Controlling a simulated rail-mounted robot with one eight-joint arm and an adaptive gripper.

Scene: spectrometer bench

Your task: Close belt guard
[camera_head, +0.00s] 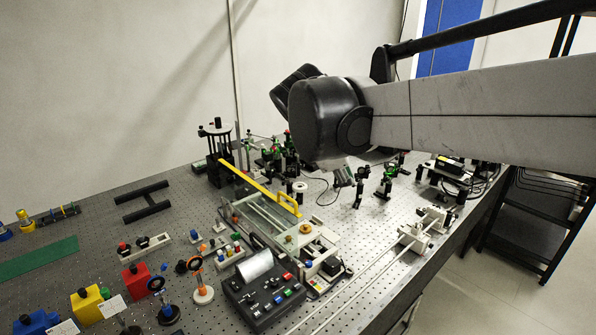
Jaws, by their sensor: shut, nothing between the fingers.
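The belt guard is a clear panel (268,214) with a long yellow bar (246,180) along its far edge and a yellow handle (291,206) near the bar's right end. It is over a low mechanism in the middle of the perforated bench. The yellow edge looks raised above the bench, but I cannot tell the panel's exact angle. A brass-coloured round part (305,228) shows by its right end. My arm crosses the upper right, with its dark joint above and behind the guard.
A black control box (264,289) with buttons stands in front of the guard. Pale rails (375,263) run to its right. Optical mounts (284,157) crowd the bench behind it. A black stand (217,145) is at the back left. Coloured blocks (137,279) sit at front left.

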